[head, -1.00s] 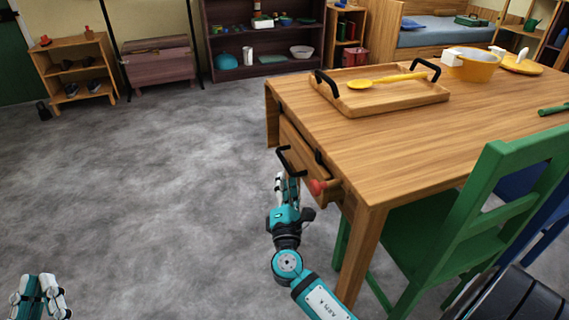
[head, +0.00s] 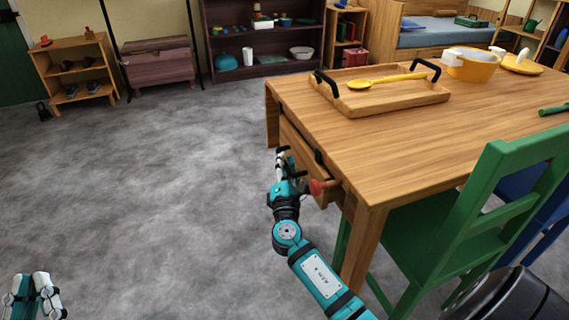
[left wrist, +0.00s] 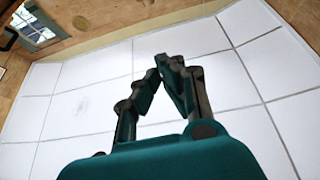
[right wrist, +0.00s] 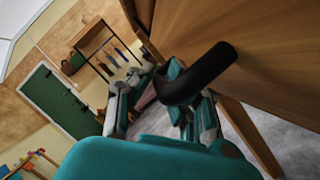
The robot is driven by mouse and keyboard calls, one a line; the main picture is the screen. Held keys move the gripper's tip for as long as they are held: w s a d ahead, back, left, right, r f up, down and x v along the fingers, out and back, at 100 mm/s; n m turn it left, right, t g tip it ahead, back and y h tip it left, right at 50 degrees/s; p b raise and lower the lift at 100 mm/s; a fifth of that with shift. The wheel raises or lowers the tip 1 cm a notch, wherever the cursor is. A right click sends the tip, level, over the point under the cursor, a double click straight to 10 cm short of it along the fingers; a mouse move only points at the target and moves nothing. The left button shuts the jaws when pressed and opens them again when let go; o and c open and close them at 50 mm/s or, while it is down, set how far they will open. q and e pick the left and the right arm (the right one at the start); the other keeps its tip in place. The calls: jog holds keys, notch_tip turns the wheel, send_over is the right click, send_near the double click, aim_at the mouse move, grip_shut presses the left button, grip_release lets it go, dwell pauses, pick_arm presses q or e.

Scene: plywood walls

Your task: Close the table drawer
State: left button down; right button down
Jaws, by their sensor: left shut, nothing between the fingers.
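The table drawer (head: 323,196) stands partly open under the near left end of the wooden table (head: 420,140). A red rounded thing (head: 317,187) shows at its near corner. My right gripper (head: 282,160) is at the drawer's front, beside its black handle. In the right wrist view the handle (right wrist: 205,72) crosses in front of my right fingers (right wrist: 160,75); contact and how far they are parted are unclear. My left gripper (head: 36,285) is shut and empty, low over the floor at far left; its closed fingertips show in the left wrist view (left wrist: 170,65).
On the table are a tray (head: 400,101) with a yellow spoon (head: 385,80) and a yellow pot (head: 470,66). A green chair (head: 450,230) stands close at the table's near side. The grey floor (head: 170,190) left of the table is clear.

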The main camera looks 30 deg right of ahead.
aim_at(299, 162)
dwell(0.3)
jog(key=d, duration=0.2)
jog(key=s+d, duration=0.1)
jog(key=d, duration=0.1)
jog(key=shift+f, duration=0.1)
jog(key=shift+d, duration=0.1)
pick_arm(q)
jog(key=shift+s+r+t, duration=0.3)
jog(key=shift+r, duration=0.2)
pick_arm(e)
jog(key=c, duration=1.6)
grip_release()
jog(key=shift+d, duration=0.1)
jog(key=shift+s, duration=0.1)
jog(key=v, duration=1.2)
